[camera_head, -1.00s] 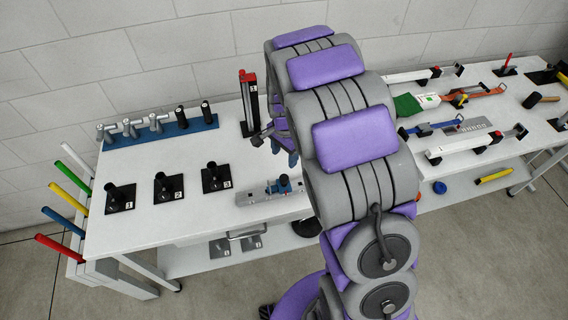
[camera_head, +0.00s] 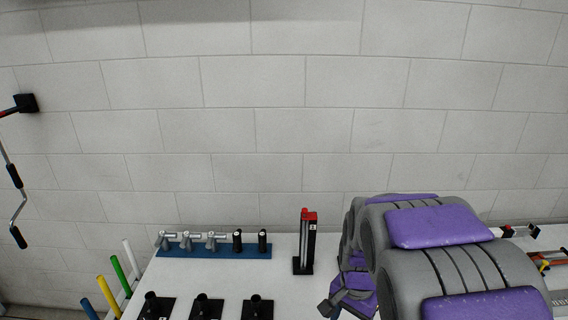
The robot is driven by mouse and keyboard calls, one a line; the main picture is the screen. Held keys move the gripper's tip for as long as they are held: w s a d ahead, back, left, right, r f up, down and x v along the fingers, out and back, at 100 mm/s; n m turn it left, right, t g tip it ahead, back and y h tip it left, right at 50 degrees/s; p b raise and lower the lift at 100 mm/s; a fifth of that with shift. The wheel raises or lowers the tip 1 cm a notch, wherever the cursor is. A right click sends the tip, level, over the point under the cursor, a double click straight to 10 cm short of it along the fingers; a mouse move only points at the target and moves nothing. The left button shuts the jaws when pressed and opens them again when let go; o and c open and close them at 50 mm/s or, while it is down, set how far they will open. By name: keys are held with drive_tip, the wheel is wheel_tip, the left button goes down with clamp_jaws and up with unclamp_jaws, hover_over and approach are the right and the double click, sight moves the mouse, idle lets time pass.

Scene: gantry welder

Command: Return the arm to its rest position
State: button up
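My arm, grey with purple pads, fills the lower right of the head view. My gripper (camera_head: 330,305) shows only in part, low beside the arm and above the white bench (camera_head: 290,262). Its fingers are too small and too hidden by the arm to tell open from shut. No object can be made out in it. A black upright stand with a red top (camera_head: 306,240) is on the bench just left of the arm.
A blue rack (camera_head: 215,251) with several grey and black handles stands at the bench's back. Several black holders (camera_head: 205,306) sit in front. Coloured rods (camera_head: 118,275) stick up at the left end. A crank (camera_head: 17,205) hangs on the left wall. The bench's right part is mostly hidden.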

drive_tip(key=s+r+n+g+b, duration=0.1)
drive_tip(key=s+n, duration=0.7)
drive_tip(key=s, duration=1.5)
drive_tip(key=shift+s+a+r+b, duration=0.25)
drive_tip(key=shift+s+r+b, duration=0.15)
drive_tip(key=shift+r+b, duration=0.35)
drive_tip(key=shift+r, duration=0.1)
